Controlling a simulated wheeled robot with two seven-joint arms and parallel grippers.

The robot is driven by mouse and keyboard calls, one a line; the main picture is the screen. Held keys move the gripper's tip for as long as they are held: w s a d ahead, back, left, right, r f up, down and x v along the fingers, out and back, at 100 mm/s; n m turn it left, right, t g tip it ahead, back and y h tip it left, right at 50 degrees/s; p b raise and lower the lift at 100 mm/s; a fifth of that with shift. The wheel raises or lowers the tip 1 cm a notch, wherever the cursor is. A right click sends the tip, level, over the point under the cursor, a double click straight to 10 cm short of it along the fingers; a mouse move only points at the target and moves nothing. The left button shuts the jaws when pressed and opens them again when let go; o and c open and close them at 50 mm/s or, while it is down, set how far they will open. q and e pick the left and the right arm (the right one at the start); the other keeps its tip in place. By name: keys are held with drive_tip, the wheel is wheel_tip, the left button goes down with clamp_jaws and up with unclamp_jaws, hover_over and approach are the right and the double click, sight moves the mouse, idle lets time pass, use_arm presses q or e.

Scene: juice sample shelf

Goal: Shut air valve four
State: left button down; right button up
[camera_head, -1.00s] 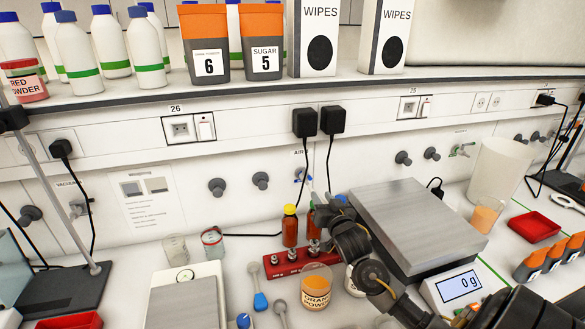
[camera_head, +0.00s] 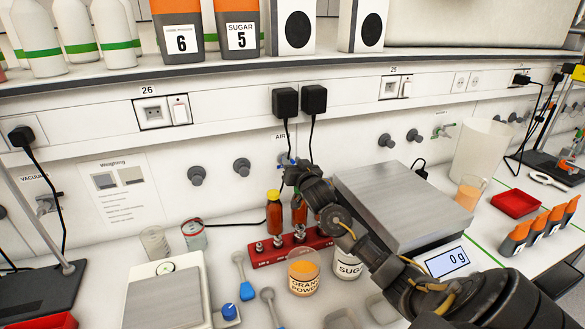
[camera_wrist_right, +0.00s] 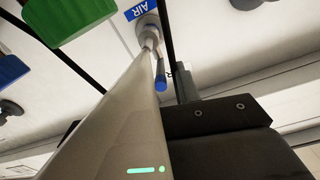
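The air valve with a blue handle (camera_wrist_right: 160,75) sits on the white wall under a blue AIR label (camera_wrist_right: 142,10) in the right wrist view. In the head view its AIR label (camera_head: 279,137) shows below the black plugs, and my right gripper covers most of the valve. My right gripper (camera_head: 290,172) is raised at the wall, at the valve. In the wrist view its grey finger runs up close beside the valve. Whether it touches the handle, and how wide the fingers stand, I cannot tell. No number is readable on the valve. My left gripper is out of view.
Two black plugs (camera_head: 299,101) with hanging cables are just above the right gripper.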

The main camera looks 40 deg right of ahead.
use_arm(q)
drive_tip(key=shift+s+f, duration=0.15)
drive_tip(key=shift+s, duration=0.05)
use_arm(e)
drive_tip(key=shift+w+d, duration=0.1)
drive_tip(key=shift+w, duration=0.2)
clamp_jaws()
